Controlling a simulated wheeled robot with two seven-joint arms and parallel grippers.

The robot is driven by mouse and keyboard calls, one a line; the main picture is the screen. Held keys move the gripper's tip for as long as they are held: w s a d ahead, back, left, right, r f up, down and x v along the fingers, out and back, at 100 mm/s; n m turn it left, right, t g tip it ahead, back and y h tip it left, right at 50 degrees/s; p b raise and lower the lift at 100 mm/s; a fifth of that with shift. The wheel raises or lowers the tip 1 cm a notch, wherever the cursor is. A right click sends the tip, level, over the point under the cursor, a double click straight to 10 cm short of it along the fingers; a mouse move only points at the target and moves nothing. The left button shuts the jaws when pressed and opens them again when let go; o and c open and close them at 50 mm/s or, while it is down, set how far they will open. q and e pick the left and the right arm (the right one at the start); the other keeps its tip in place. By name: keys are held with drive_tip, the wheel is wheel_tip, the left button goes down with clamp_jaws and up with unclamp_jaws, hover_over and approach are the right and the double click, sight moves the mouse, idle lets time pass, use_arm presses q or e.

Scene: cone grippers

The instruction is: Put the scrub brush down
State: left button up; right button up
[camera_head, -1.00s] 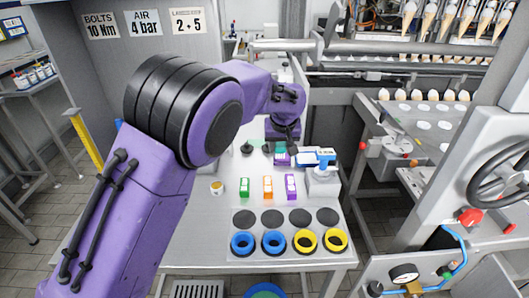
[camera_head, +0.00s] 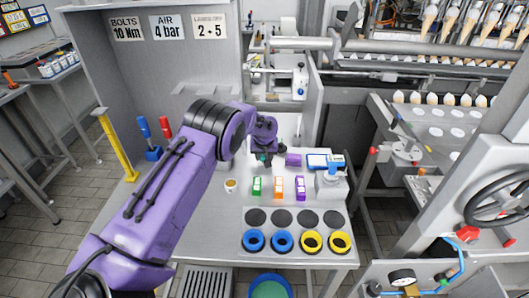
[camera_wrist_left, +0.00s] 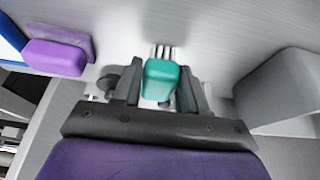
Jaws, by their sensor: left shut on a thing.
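The scrub brush (camera_wrist_left: 161,80) has a teal block and pale bristles in the left wrist view. My left gripper (camera_wrist_left: 160,92) is shut on it, with a dark finger on each side. In the head view, my left gripper (camera_head: 264,155) is over the back of the table (camera_head: 205,220), and only a little teal of the brush (camera_head: 262,157) shows. I cannot tell whether the brush touches the tabletop. A purple block (camera_head: 293,160) lies just right of the gripper; it also shows in the left wrist view (camera_wrist_left: 55,57). My right gripper is not in view.
Green (camera_head: 257,186), orange (camera_head: 278,188) and purple-and-white (camera_head: 300,188) pieces stand mid-table. A grey device (camera_head: 331,186) stands at the right, with a blue-rimmed item (camera_head: 322,160) behind it. A small cup (camera_head: 231,185) is at the left. Blue (camera_head: 254,241) and yellow (camera_head: 340,242) rings line the front.

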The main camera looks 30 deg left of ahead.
use_arm(q)
drive_tip(key=shift+s+f, duration=0.1)
drive_tip(key=shift+s, duration=0.1)
drive_tip(key=shift+w, duration=0.1)
drive_tip(key=o, duration=0.6)
drive_tip(key=shift+w+f, duration=0.15)
drive_tip(key=shift+f, duration=0.1)
drive_tip(key=o, duration=0.5)
drive_tip(key=shift+c, duration=0.2)
drive_tip(key=shift+r, duration=0.15)
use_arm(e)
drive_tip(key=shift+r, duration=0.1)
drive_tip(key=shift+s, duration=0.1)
use_arm(q)
drive_tip(key=b+v, duration=0.2)
drive_tip(key=v, duration=1)
drive_tip(key=shift+b, duration=0.4)
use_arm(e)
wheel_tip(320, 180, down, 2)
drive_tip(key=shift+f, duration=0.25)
use_arm(q)
drive_tip(key=shift+d, duration=0.1)
